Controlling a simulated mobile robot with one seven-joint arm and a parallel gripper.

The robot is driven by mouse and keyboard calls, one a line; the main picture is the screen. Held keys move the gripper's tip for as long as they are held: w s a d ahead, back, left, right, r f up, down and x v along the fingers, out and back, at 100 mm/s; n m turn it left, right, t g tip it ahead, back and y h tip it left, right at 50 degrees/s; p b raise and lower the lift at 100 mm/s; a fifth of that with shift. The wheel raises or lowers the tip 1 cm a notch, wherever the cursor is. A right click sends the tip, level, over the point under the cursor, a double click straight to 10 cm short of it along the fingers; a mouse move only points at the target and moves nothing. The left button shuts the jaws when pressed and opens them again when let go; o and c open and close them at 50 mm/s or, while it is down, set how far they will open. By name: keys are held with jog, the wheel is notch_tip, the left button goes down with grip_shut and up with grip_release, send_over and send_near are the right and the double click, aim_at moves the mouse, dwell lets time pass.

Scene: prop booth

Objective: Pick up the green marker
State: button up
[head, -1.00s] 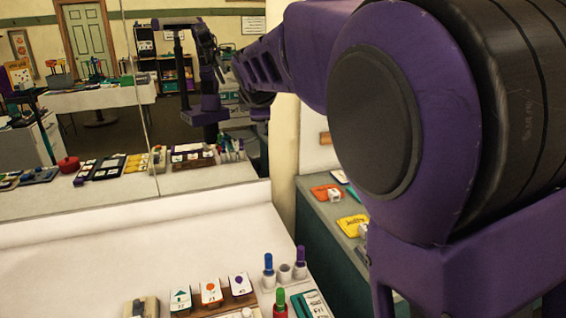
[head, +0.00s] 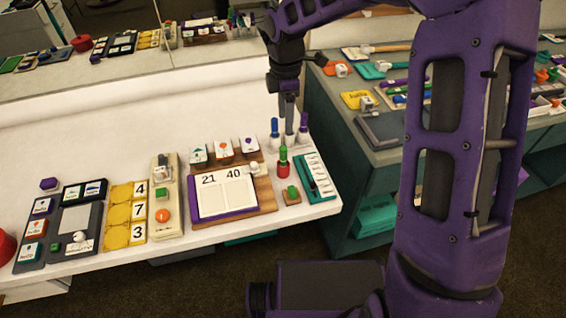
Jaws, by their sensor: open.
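The green marker (head: 283,154) stands upright in a red cup (head: 283,170) near the right end of the white table, its green top showing; the rest of it is hidden. My gripper (head: 288,114) points down just behind it, close to a blue marker (head: 275,127) and a purple marker (head: 304,121), which stand upright in white holders. The gripper is open, with its dark fingers over the space between those two markers. It looks apart from the green marker. I cannot tell its exact height above the holders.
A teal tray (head: 327,190) lies right of the green marker, and a small block with a green top (head: 291,194) is in front. A board with number cards (head: 226,214) lies left. A mirror runs along the back.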

aim_at(283, 156)
notch_tip(283, 156, down, 9)
jog(key=shift+r, duration=0.15)
jog(key=shift+s+a+f+b, duration=0.15)
jog(key=shift+f+b, duration=0.05)
jog(key=shift+f, duration=1.15)
jog(key=shift+s+a+f+b, duration=0.1)
jog(key=shift+s+f+b, duration=0.1)
jog(key=shift+f, duration=1.15)
grip_shut()
